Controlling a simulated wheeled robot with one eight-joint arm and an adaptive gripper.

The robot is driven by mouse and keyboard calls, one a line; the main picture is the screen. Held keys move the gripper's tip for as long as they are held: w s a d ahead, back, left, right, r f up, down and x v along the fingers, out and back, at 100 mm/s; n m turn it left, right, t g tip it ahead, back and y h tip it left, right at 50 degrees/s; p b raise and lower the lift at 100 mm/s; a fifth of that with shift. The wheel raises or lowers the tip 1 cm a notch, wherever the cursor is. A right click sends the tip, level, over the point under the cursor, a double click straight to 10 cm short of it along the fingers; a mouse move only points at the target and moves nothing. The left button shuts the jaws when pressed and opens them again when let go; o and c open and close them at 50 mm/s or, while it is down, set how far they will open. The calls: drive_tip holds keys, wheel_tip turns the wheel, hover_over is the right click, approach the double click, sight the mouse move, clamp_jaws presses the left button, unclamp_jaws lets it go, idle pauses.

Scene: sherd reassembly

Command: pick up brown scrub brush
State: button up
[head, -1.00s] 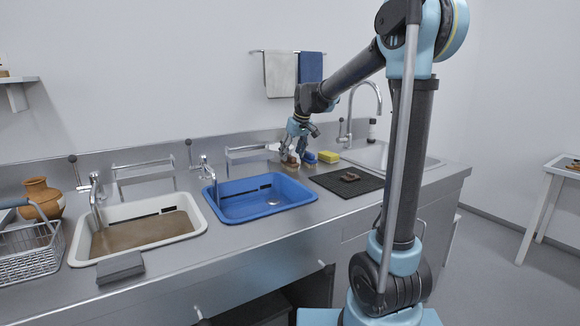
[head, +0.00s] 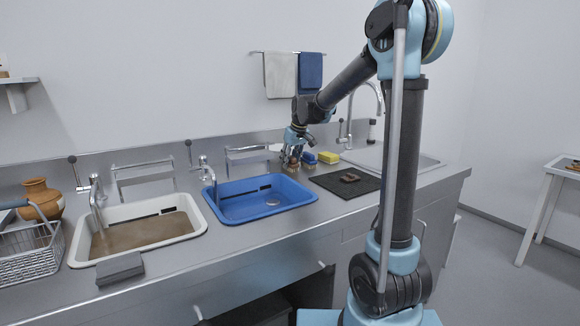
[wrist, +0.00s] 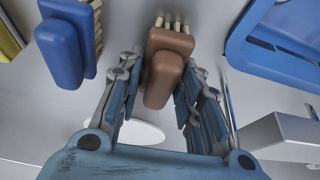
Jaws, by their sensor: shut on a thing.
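The brown scrub brush (wrist: 167,62) is between the two fingers of my gripper (wrist: 158,85) in the wrist view, with pale bristle tufts at its far end. My gripper is shut on it. In the head view my gripper (head: 292,158) is over the counter just behind the blue basin's right end, pointing down. The brush is small and mostly covered by the fingers there, and I cannot tell whether it touches the counter.
A blue brush (wrist: 68,45) lies close to the gripper, with a yellow one (head: 328,157) beyond it. The blue basin (head: 262,212) is in front. A dark mat (head: 340,191) holding brown pieces (head: 350,178) lies to the right. A tap (head: 208,170) stands to the left.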

wheel_tip(320, 180, up, 10)
drive_tip(key=shift+r, duration=0.1)
idle(0.5)
drive_tip(key=o, duration=0.4)
drive_tip(key=shift+c, duration=1.3)
